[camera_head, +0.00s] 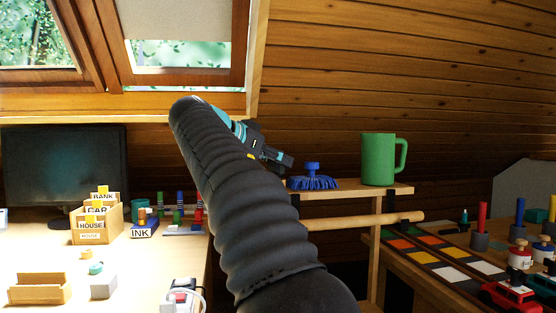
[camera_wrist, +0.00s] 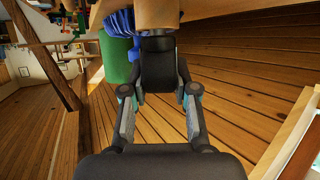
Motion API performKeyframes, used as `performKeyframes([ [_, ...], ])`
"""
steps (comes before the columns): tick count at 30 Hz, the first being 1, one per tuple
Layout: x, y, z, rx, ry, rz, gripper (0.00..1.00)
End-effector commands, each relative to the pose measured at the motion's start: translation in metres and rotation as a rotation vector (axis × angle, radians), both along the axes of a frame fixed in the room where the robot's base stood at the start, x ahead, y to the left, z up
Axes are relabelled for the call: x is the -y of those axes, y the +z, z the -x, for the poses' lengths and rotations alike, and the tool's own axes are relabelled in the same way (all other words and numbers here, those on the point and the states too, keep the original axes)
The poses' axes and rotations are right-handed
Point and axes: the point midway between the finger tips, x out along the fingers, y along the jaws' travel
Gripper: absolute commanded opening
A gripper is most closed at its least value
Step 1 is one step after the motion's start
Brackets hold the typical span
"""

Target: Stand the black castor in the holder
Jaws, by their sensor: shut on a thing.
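My gripper (camera_head: 282,159) is raised at mid-height at the left end of the shelf, pointing right. In the wrist view my gripper (camera_wrist: 158,72) has its two fingers closed in on a dark block-like piece (camera_wrist: 157,62), which I take to be the black castor; its exact shape is hard to tell. A tan wooden surface shows just beyond it at the top of the wrist view. In the head view my arm and gripper hide the held piece. I cannot tell for certain which thing is the holder.
The right bench holds coloured tiles and a red toy car (camera_head: 507,296).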

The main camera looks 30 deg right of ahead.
Motion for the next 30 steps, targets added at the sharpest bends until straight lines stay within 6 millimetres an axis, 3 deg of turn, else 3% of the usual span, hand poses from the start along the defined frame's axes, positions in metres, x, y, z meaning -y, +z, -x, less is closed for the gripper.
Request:
performKeyframes([
  [11,0.0,-0.001,0.0,0.0,0.0,0.0,0.0],
  [30,0.0,0.021,0.0,0.0,0.0,0.0,0.0],
])
